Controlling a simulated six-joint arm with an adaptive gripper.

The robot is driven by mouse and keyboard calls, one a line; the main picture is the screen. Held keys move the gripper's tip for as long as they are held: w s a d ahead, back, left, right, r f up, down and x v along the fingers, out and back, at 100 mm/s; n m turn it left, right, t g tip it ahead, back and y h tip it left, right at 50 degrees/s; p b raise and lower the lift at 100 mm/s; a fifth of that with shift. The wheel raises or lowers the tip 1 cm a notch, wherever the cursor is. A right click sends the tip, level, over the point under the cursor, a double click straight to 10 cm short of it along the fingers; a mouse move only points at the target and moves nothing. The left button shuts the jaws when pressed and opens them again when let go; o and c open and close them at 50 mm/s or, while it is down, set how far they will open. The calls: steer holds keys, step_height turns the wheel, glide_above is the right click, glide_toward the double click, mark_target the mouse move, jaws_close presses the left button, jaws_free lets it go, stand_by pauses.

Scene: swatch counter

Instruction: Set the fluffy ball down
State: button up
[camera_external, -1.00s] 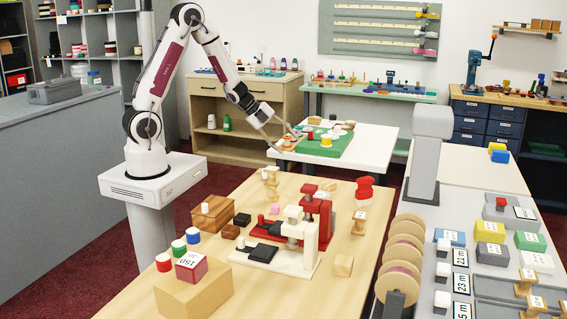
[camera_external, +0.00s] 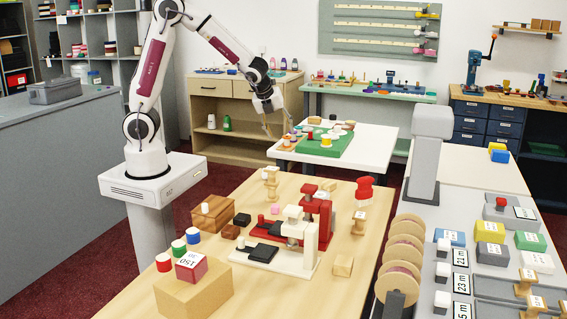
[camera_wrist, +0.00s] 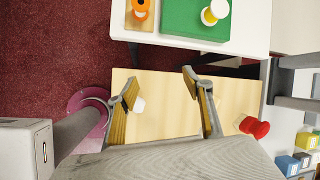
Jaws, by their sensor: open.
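I cannot pick out a fluffy ball for certain. An orange round item with a pale centre (camera_wrist: 141,8) sits on a small wooden board (camera_wrist: 140,22) at the edge of the white table (camera_wrist: 180,40). My gripper (camera_wrist: 160,85) is open, with nothing seen held between its fingers. In the external view my gripper (camera_external: 278,128) is raised near the left side of the white table, apart from the items on it. A small white object (camera_wrist: 138,104) shows beside the left finger, over the wooden table, partly hidden by that finger.
A green mat (camera_wrist: 190,18) on the white table bears a yellow-and-white spool (camera_wrist: 214,11). The wooden table (camera_external: 330,290) in front holds a red press, a white press (camera_external: 306,240) and several small blocks. A red object (camera_wrist: 254,127) shows right of my gripper in the wrist view.

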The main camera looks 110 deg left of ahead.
steer(key=s+d+r+m+g, duration=0.2)
steer(key=d+r, duration=0.2)
steer(key=d, duration=0.4)
step_height(320, 180, down, 12)
steer(key=h, duration=0.1)
steer(key=shift+s+d+r, duration=0.2)
steer(key=shift+d+r, duration=0.05)
steer(key=shift+f+g, duration=0.15)
steer(key=shift+g, duration=0.15)
steer(key=shift+x, duration=1.15)
steer(key=shift+f, duration=0.15)
steer(key=shift+d+x, duration=0.2)
steer(key=shift+x, duration=2.35)
